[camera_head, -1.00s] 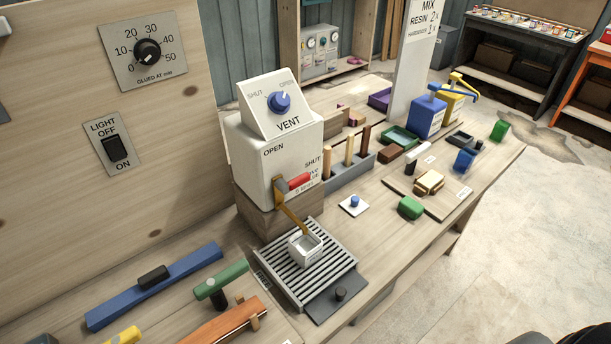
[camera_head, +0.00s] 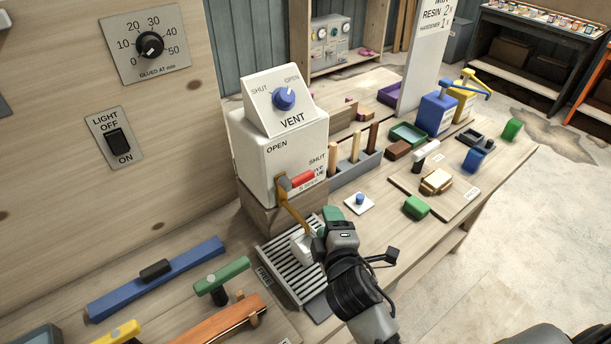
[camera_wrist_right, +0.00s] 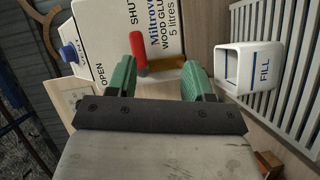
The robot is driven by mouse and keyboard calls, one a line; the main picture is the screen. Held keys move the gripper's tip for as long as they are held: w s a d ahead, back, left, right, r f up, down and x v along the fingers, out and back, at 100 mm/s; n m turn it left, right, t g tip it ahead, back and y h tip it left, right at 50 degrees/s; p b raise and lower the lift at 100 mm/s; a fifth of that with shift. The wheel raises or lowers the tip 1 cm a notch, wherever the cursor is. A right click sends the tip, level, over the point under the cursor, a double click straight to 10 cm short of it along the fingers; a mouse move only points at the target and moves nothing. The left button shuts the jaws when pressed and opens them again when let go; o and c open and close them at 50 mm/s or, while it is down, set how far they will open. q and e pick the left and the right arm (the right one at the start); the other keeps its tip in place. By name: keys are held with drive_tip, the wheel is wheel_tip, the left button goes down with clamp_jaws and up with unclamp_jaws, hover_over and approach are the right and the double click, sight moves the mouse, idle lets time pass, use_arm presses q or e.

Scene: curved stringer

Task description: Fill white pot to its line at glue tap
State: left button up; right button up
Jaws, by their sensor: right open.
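The white pot (camera_head: 303,248) stands on the slatted grate (camera_head: 275,262) under the amber spout (camera_head: 291,212) of the white glue tank (camera_head: 283,150). My right gripper (camera_head: 328,222) hides part of the pot. In the right wrist view, the pot (camera_wrist_right: 253,68) is right of the fingers, marked FILL with a blue line; its glue level cannot be told. The tap's red lever (camera_head: 301,179) is at the SHUT side; it also shows in the wrist view (camera_wrist_right: 138,52) beyond the fingers. My right gripper (camera_wrist_right: 160,72) is open with nothing between its green fingertips. My left gripper is out of view.
The tank's blue VENT knob (camera_head: 284,99) sits on top. A small blue-knobbed plate (camera_head: 359,202) and a green block (camera_head: 416,208) lie right of the grate. A green-handled tool (camera_head: 221,281) and a blue bar (camera_head: 156,276) lie left.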

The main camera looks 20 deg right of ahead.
sight(306, 181)
drive_tip(key=w+n, duration=0.1)
drive_tip(key=w, duration=0.3)
drive_tip(key=w+a+r+n+t+p, duration=0.1)
drive_tip(key=w, duration=0.3)
drive_tip(key=w+r+p, duration=0.1)
drive_tip(key=w, duration=0.3)
drive_tip(key=shift+w+a+r+n+t+y, duration=0.2)
drive_tip(key=shift+w+n+t+y, duration=0.1)
drive_tip(key=shift+n+y, duration=0.1)
clamp_jaws()
